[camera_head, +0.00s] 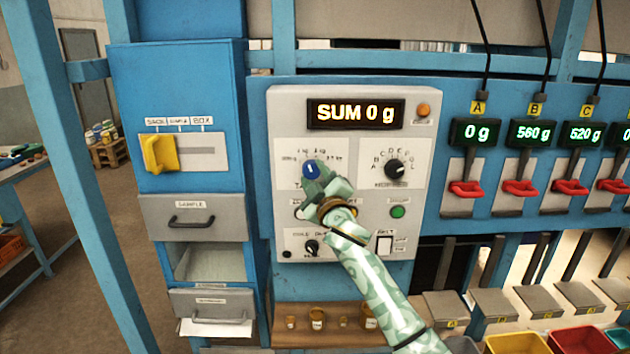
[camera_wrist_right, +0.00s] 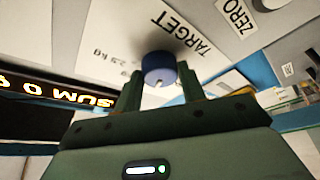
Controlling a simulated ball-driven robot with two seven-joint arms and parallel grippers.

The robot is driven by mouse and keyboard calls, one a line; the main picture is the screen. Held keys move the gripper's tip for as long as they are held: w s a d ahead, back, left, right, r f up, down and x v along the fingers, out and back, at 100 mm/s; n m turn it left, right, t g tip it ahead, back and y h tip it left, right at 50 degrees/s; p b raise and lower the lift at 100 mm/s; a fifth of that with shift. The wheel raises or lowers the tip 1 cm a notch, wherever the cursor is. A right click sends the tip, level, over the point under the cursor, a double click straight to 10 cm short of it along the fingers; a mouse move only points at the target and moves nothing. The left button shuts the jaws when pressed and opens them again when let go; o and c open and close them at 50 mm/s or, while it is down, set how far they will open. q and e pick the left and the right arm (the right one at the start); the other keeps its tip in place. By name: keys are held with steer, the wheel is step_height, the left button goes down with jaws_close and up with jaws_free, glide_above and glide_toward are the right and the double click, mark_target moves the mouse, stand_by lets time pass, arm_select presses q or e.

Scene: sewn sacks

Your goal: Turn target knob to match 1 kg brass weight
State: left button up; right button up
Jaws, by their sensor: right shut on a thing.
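The blue target knob (camera_head: 310,168) is on the light grey control panel, at upper left below the display. My right gripper (camera_head: 316,183) is at it, with the green arm reaching up from below. In the right wrist view, the blue knob (camera_wrist_right: 158,68) sits between the two fingers of my right gripper (camera_wrist_right: 160,88), which is shut on it. A printed "TARGET" and a "2.5 kg" mark show beside it. Several brass weights (camera_head: 317,318) stand on the wooden shelf below; their labels are too small to read. My left gripper is not in view.
The display (camera_head: 356,113) reads "SUM 0 g". A black selector knob (camera_head: 394,169) and a green button (camera_head: 398,212) are right of my gripper. A yellow handle (camera_head: 158,153) is on the blue cabinet at left. Red levers (camera_head: 466,189) line the right side.

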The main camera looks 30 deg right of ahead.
steer(key=shift+f, duration=0.1)
steer(key=o, duration=1)
steer(key=b+v, duration=0.1)
steer(key=v, duration=1.5)
steer(key=shift+s+b, duration=0.1)
steer(key=shift+b, duration=0.3)
